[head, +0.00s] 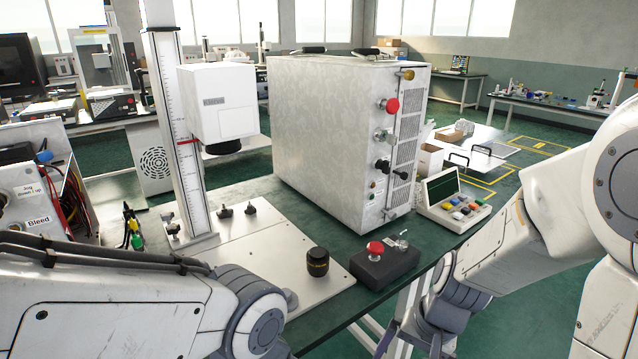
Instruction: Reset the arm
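My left arm (130,305) comes in from the left and bends at a grey joint (262,330) near the table's front edge. Its gripper is outside the picture. My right arm (540,215) comes in from the right and reaches down past the table's front right edge to a grey wrist (450,308). A dark part at the bottom, seemingly of my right gripper (388,338), is cut off by the lower edge, so its fingers and opening cannot be made out. I see nothing held.
The green table (330,225) bears a lift column (178,120) with a white head, a large grey cabinet (320,140), a black knurled cylinder (318,262), a red-button box (385,265) and a keypad (455,205). An open cable box (35,190) stands left.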

